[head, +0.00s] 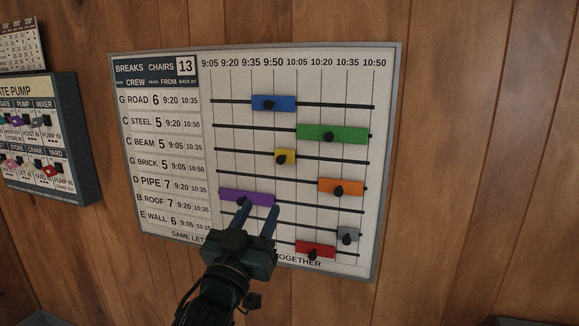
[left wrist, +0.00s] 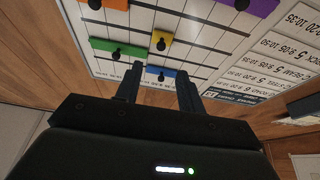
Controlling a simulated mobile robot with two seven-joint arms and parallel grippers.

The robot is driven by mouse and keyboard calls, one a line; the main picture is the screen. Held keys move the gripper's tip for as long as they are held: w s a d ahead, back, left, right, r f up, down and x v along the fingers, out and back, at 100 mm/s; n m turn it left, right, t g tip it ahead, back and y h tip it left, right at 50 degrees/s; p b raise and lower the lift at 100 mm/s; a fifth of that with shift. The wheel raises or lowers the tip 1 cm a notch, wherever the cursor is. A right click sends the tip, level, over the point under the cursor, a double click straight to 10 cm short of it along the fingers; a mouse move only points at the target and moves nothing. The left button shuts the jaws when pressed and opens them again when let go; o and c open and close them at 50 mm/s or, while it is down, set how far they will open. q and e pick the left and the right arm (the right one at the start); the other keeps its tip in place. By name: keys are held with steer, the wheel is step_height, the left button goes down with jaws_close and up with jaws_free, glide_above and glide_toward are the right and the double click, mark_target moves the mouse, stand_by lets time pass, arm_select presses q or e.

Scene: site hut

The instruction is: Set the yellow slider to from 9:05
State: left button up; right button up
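The yellow slider (head: 285,157) is a short block with a dark knob on the third rail of the wall board (head: 190,60). Its left end is near the 9:50 line and its right end near 10:05. It also shows in the left wrist view (left wrist: 162,38), beyond the fingertips. My left gripper (head: 259,208) is open and empty, below the yellow slider in the head view, with its fingers overlapping the right part of the purple slider (head: 228,195). Both fingers show apart in the left wrist view (left wrist: 158,78). My right gripper is in neither view.
Other knobbed sliders sit on nearby rails: blue (head: 273,103), green (head: 345,133), orange (head: 340,187), grey (head: 348,235) and red (head: 314,248). The third rail is clear left of the yellow slider. A pump panel (head: 84,140) hangs at left.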

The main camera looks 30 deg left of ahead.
mark_target(280, 161)
arm_select(q)
steer(key=x, duration=0.4)
steer(key=p+x, duration=0.1)
steer(key=x, duration=0.4)
steer(key=r+p+x, duration=0.1)
steer(key=x, duration=0.3)
steer(key=shift+a, duration=0.2)
jaws_close()
